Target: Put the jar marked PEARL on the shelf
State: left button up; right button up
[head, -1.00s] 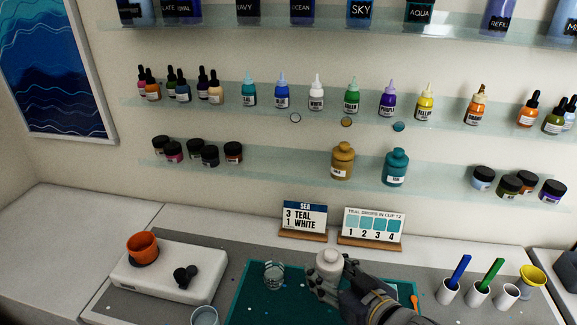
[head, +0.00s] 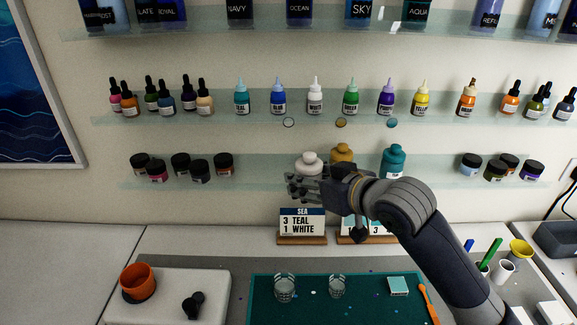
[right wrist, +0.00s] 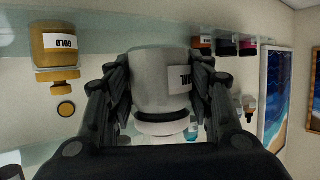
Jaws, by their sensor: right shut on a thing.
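A white jar (head: 309,163) is at the lower shelf (head: 265,175), left of the gold jar (head: 342,153). My right gripper (head: 308,186) is shut on it. In the right wrist view the white jar (right wrist: 160,80) sits between both fingers, appearing upside down, with its label partly hidden by a finger. Only the end of the label's lettering shows. The gold jar (right wrist: 58,45) also shows in the right wrist view, beside it. I cannot tell whether the white jar's base touches the shelf. My left gripper is not in view.
A teal jar (head: 394,162) stands right of the gold one. Several dark-lidded pots (head: 200,170) stand at the shelf's left. Dropper bottles (head: 315,98) line the shelf above. The SEA card (head: 302,222) stands below my gripper. Glass cups (head: 285,289) stand on the green mat (head: 262,312).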

jog(key=w+a+p, duration=0.1)
jog(key=w, duration=0.3)
jog(key=w+a+p, duration=0.1)
jog(key=w, duration=0.2)
jog(key=w+a+f+p, duration=0.1)
jog(key=w+a, duration=0.1)
jog(key=w, duration=0.2)
jog(key=shift+w, duration=0.35)
notch_tip(320, 180, down, 3)
jog(key=shift+f+p, duration=0.1)
jog(key=shift+p, duration=1.1)
jog(key=shift+f, duration=0.15)
jog(key=o, duration=1.3)
jog(key=shift+f, duration=0.25)
jog(key=shift+r, duration=0.2)
